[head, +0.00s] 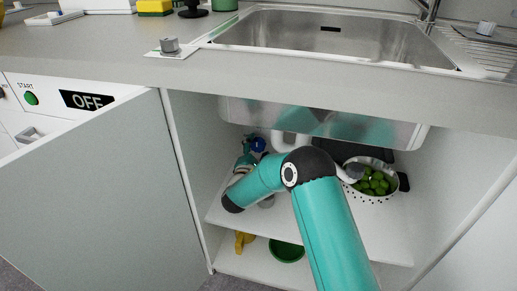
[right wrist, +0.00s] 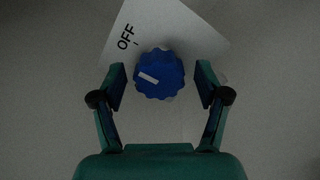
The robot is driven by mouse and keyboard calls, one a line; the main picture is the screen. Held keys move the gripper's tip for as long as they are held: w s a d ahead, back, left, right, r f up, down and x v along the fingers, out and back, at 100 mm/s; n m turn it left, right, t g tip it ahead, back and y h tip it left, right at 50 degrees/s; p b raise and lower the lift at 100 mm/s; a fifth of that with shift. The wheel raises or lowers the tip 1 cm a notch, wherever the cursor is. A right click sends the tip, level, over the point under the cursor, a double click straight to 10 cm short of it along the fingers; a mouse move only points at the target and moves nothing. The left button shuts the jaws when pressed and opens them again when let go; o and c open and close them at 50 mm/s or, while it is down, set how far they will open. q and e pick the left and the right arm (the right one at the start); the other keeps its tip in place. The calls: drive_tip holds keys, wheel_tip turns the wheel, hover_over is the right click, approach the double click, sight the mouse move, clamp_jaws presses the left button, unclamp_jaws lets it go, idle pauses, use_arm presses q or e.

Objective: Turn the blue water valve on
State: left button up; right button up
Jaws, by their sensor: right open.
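The blue water valve (right wrist: 168,72) is a scalloped knob with a white pointer mark, seen in the right wrist view on a pale plate (right wrist: 185,30). The word OFF is printed at the plate's upper left. The mark points left and slightly up. My right gripper (right wrist: 160,84) is open, with one finger on each side of the knob. Gaps show between the fingers and the knob. In the head view the right gripper (head: 246,156) is small and partly hidden inside the cabinet under the sink, beside the blue knob (head: 259,144). My left gripper is not in view.
The cabinet's shelf (head: 395,247) holds a white colander (head: 372,194) with green pieces at the right. A green bowl (head: 286,251) and a yellow object (head: 244,241) are below. The sink basin (head: 400,132) hangs above my arm; an open door (head: 100,200) stands left.

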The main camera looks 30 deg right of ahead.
drive_tip(key=shift+w+d, duration=0.4)
drive_tip(key=shift+d, duration=0.1)
drive_tip(key=c, duration=1.2)
